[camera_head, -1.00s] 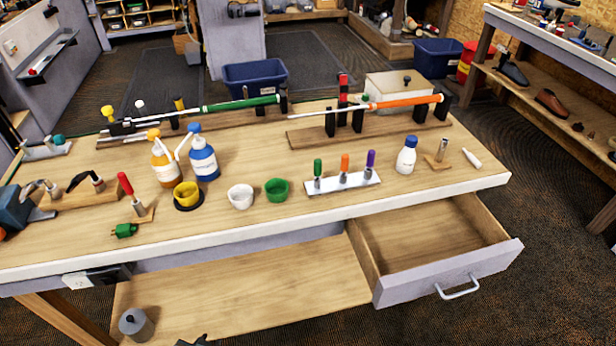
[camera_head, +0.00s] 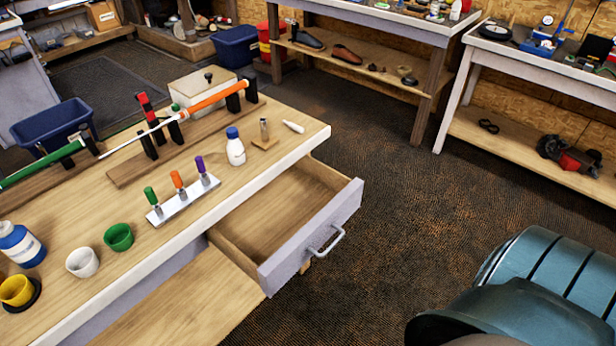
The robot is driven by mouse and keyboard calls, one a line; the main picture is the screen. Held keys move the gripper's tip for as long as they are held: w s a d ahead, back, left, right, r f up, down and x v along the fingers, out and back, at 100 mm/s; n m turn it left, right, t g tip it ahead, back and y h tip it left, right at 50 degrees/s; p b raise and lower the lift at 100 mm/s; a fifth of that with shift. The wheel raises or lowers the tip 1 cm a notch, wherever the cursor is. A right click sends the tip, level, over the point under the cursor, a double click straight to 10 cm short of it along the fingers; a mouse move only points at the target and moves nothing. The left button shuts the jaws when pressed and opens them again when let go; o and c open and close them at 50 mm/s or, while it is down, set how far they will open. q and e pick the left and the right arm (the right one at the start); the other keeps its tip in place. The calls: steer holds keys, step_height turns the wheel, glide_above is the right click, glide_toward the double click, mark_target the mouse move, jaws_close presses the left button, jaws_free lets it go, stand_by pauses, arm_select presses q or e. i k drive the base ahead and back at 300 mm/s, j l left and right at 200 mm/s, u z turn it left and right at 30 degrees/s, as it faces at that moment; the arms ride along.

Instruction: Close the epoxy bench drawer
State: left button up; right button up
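The epoxy bench drawer (camera_head: 310,240) is pulled well out from under the right part of the bench top. It has a grey front with a silver bar handle (camera_head: 326,241), and its visible wooden inside looks empty. The bench (camera_head: 222,215) has a wooden top with a white front edge. Neither of my grippers shows in the head view. A dark teal rounded part, which looks like my own arm, fills the lower right corner, well apart from the drawer.
A white bottle with a blue cap (camera_head: 236,150) and a rack of coloured tools (camera_head: 183,199) stand on the bench above the drawer. Open carpet (camera_head: 400,200) lies right of the drawer. Other workbenches (camera_head: 520,85) stand along the back right.

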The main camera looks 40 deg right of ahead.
mark_target(272, 234)
steer(key=i, duration=0.5)
steer(key=z, duration=1.55)
